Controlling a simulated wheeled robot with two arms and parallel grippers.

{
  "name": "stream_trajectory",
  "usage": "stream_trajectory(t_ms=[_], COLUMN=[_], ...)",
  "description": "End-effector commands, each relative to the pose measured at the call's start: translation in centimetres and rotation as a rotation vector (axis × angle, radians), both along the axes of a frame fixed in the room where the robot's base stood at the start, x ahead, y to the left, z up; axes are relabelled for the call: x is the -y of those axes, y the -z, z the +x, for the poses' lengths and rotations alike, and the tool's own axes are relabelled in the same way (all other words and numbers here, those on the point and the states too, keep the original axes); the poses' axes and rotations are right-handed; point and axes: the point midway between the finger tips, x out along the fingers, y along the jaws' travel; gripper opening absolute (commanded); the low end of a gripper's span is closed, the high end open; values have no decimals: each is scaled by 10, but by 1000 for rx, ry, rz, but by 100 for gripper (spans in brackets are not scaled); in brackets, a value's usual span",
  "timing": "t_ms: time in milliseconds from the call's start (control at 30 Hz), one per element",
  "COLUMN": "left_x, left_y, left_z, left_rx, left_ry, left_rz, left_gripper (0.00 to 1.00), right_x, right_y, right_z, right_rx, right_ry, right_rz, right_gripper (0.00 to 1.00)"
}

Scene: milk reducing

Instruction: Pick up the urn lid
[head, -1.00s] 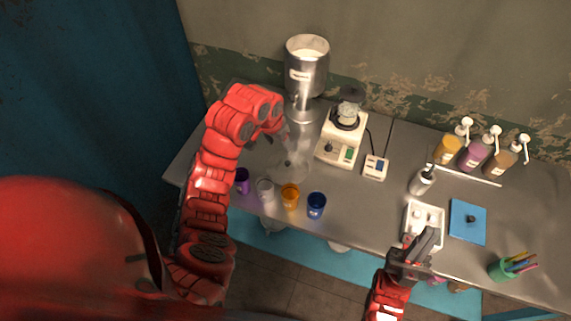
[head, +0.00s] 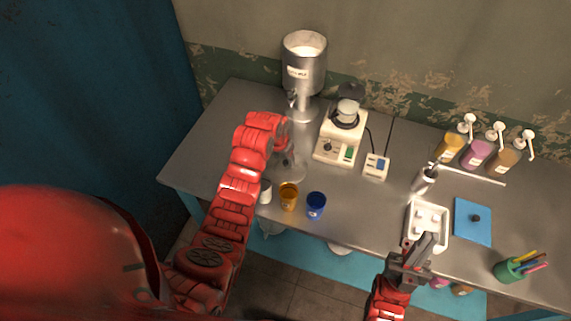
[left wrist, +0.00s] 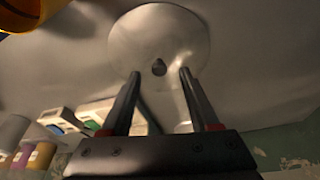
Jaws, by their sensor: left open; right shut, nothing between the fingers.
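The urn lid (left wrist: 142,35) is a round, shiny metal disc with a small dark knob (left wrist: 159,68), lying on the steel table. In the head view the lid (head: 294,172) shows partly, behind my left arm. My left gripper (left wrist: 160,72) is open, its two fingers pointing at the lid with one on each side of the knob. I cannot tell if they touch the lid. The steel urn (head: 304,72) stands open at the back, with pale liquid inside. My right gripper (head: 429,243) is shut and empty near the white tray.
An orange cup (head: 289,198) and a blue cup (head: 316,206) stand near the front edge, beside a pale cup (head: 265,192). Pump bottles, a white tray (head: 447,238) and a blue board (head: 484,230) are farther right.

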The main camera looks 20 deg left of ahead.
Motion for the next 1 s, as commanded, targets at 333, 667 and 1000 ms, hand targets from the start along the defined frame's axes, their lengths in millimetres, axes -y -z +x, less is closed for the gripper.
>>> stream_trajectory(t_ms=[333,667,1000], left_x=[2,2,2], left_y=[23,24,24], left_z=[7,7,7], left_rx=[0,1,1], left_ry=[1,1,1], left_rz=[0,0,0], left_gripper=[62,44,0], right_x=[0,0,0], right_y=[-15,-15,-15], right_z=[0,0,0], right_rx=[0,0,0], right_ry=[0,0,0], right_rz=[0,0,0], right_gripper=[0,0,0])
